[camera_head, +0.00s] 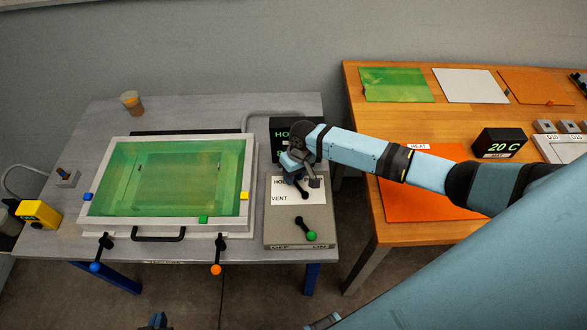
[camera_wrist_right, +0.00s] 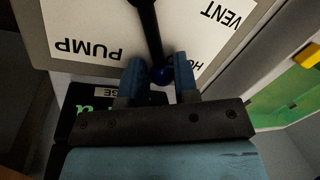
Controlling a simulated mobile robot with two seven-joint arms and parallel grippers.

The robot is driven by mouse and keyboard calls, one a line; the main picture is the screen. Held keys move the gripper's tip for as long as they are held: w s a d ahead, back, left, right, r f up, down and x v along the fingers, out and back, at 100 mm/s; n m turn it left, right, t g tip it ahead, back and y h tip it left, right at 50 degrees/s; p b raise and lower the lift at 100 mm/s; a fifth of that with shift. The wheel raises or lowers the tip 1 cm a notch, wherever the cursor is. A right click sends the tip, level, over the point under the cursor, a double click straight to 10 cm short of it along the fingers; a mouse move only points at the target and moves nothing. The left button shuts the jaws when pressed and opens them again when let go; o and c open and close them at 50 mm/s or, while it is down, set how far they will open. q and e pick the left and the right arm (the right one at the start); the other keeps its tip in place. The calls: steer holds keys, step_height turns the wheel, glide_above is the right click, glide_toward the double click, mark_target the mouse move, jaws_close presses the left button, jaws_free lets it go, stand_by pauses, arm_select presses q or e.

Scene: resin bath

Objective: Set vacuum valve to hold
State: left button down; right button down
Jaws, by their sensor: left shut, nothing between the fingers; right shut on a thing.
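The vacuum valve panel (camera_head: 280,222) is a grey box with a white label plate at the right of the grey table. In the right wrist view, the plate (camera_wrist_right: 180,40) reads PUMP, VENT and a partly covered HO. In the head view this gripper (camera_head: 297,167) hides the knob. My left gripper (camera_head: 157,321) is shut and empty at the bottom edge, mostly out of frame.
A green-filled framed bath (camera_head: 248,175) fills the table's middle. A second lever with a green knob (camera_head: 311,236) sits over OFF/ON at the panel's front. A wooden table (camera_head: 365,180) stands right.

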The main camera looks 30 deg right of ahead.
steer(key=shift+s+a+n+p, duration=0.1)
steer(key=shift+a+n+p, duration=0.45)
steer(key=shift+n, duration=0.55)
steer(key=shift+a, duration=0.15)
steer(key=c, duration=1.2)
jaws_free()
steer(key=shift+o, duration=0.2)
step_height(320, 180, up, 14)
steer(key=d+b, duration=0.1)
steer(key=d, duration=0.1)
steer(key=shift+w+d+f, duration=0.2)
steer(key=shift+w+d, duration=0.1)
steer(key=shift+w, duration=0.1)
